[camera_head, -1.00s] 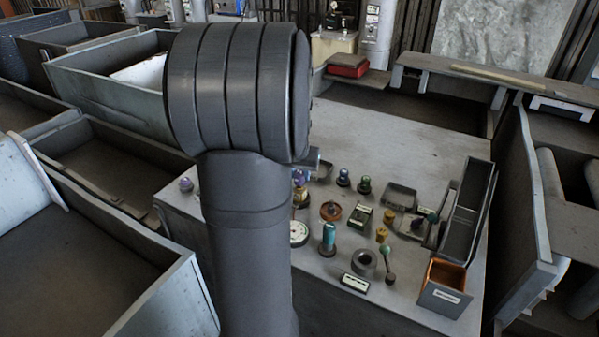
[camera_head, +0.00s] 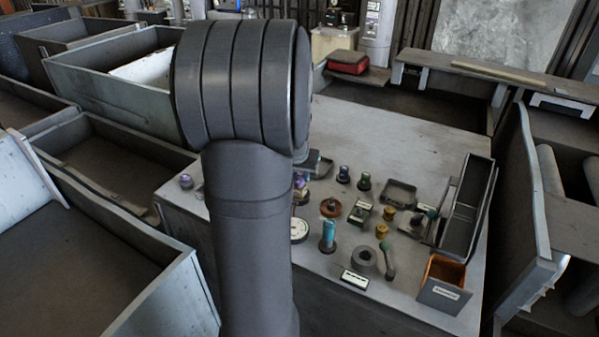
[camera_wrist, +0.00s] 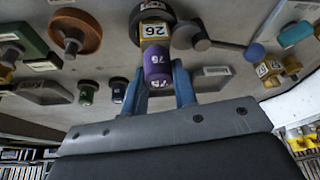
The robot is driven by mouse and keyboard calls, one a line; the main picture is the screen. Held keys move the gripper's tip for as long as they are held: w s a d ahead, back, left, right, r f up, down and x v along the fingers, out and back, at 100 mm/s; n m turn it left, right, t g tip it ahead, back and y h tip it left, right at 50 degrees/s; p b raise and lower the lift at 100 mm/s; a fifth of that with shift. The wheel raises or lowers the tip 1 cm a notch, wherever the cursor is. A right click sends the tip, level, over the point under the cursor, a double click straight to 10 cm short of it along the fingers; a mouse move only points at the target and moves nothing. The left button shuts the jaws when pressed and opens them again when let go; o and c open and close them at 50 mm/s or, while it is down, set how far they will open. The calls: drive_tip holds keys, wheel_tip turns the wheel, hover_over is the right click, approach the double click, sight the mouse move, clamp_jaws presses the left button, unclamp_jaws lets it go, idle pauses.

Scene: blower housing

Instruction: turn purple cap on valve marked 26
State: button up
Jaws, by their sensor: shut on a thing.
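The valve marked 26 (camera_wrist: 153,29) shows at the top middle of the wrist view, with a yellow numbered block and a dark round base. Its purple cap (camera_wrist: 158,58) points toward my gripper and carries pale numerals. My gripper (camera_wrist: 157,70) has its two blue fingers on either side of the cap and is shut on it. In the head view my own arm hides the gripper and most of this area. A bit of purple and yellow (camera_head: 300,184) shows just right of the arm; I cannot tell for sure whether it is this valve.
A brown round knob (camera_wrist: 76,28) and a grey lever handle (camera_wrist: 205,39) flank the valve. The bench (camera_head: 370,130) holds several more knobs, fittings and a white gauge (camera_head: 298,229). An orange-lined box (camera_head: 445,285) and an upright dark bin (camera_head: 467,215) stand at the right.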

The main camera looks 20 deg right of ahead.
drive_tip(key=shift+f, duration=0.1)
drive_tip(key=shift+m+g+h, duration=0.5)
drive_tip(key=shift+m+h, duration=0.2)
drive_tip(key=shift+m, duration=1.3)
drive_tip(key=m+g, duration=0.1)
drive_tip(key=m, duration=0.1)
drive_tip(key=shift+m, duration=0.3)
drive_tip(key=shift+m+h, duration=0.4)
drive_tip(key=shift+m, duration=0.3)
drive_tip(key=shift+w+m+g, duration=0.1)
drive_tip(key=shift+m+g, duration=0.6)
drive_tip(key=shift+m, duration=0.5)
drive_tip(key=shift+m+g, duration=0.3)
drive_tip(key=shift+m, duration=0.5)
drive_tip(key=shift+o, duration=0.2)
